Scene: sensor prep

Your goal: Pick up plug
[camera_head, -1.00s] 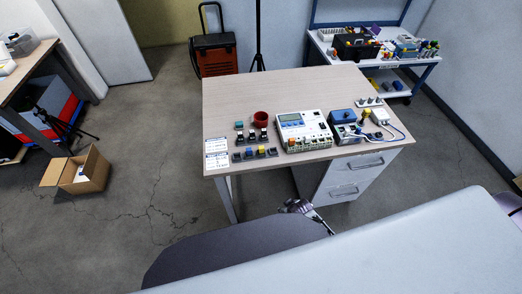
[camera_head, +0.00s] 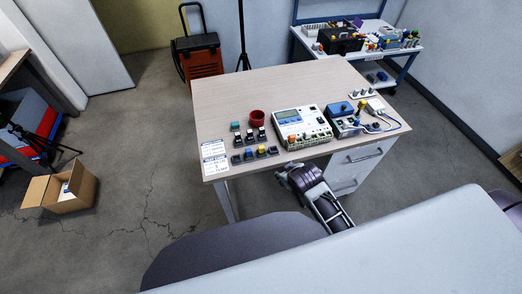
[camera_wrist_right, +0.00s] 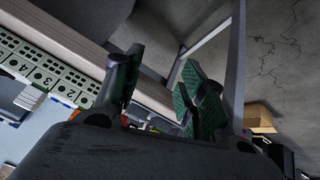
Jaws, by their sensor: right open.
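I cannot tell for sure which part is the plug. Blue and light cables (camera_head: 378,124) lie at the right end of the desk, beside a blue box (camera_head: 340,109); any plug on them is too small to make out. My right gripper (camera_head: 285,171) is at the desk's front edge, below the white meter (camera_head: 302,125). In the right wrist view the gripper (camera_wrist_right: 160,85) is open, with green pads and nothing between its fingers. The meter's numbered terminals (camera_wrist_right: 45,75) show left of the fingers there. My left gripper is not in view.
Small black, blue and yellow blocks (camera_head: 262,151) stand at the desk's front left, near a red cup (camera_head: 257,117) and white label cards (camera_head: 214,151). The back of the desk (camera_head: 265,85) is clear. A drawer unit (camera_head: 352,165) stands under the right side.

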